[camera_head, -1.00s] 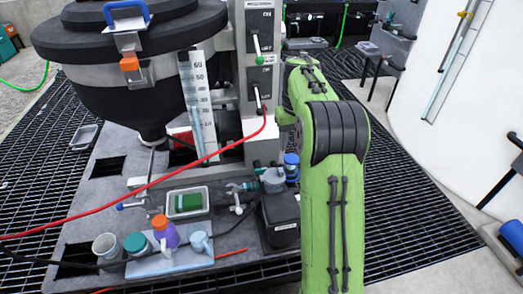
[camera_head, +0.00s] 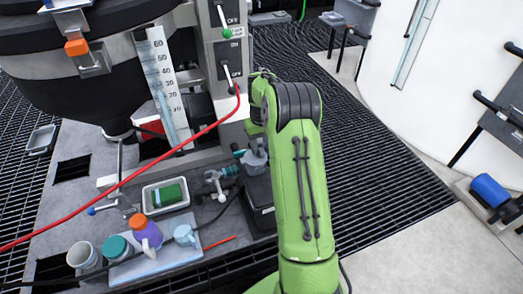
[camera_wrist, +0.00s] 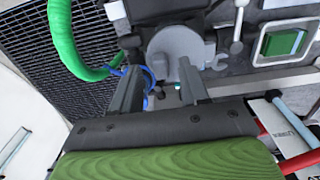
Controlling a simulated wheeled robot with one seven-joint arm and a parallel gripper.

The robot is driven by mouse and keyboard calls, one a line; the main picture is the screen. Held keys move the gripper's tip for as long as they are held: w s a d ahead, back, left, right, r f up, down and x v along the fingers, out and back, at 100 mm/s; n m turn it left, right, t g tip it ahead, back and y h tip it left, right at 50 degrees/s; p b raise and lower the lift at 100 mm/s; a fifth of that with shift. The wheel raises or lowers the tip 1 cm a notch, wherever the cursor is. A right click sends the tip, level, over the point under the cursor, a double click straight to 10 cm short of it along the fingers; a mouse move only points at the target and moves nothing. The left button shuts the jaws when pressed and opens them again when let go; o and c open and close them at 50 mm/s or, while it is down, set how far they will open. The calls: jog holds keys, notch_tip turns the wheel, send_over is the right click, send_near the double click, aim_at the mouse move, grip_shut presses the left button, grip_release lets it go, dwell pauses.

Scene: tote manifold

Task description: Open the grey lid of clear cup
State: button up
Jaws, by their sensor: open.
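The grey round lid (camera_wrist: 176,45) is in the upper middle of the wrist view, with a grey tab on its right side. A grey lid-like shape (camera_head: 255,160) also shows in the head view, beside the black box and partly hidden by my arm. The cup's clear body is hardly visible under the lid. My gripper (camera_wrist: 159,70) is open and empty, with its two fingers pointing at the lid's near edge. I cannot tell whether a finger touches it. In the head view my gripper is hidden behind my green arm.
A tray with a green sponge (camera_head: 166,195), a purple bottle with orange cap (camera_head: 146,233), a teal-lidded cup (camera_head: 117,248) and mugs stand left. A black box (camera_head: 260,205) is close to my arm. A red cable (camera_head: 130,178) crosses the bench. A green hose (camera_wrist: 68,40) shows in the wrist view.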

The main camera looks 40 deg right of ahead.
jog(key=shift+f, duration=0.85)
jog(key=shift+c, duration=0.3)
grip_shut()
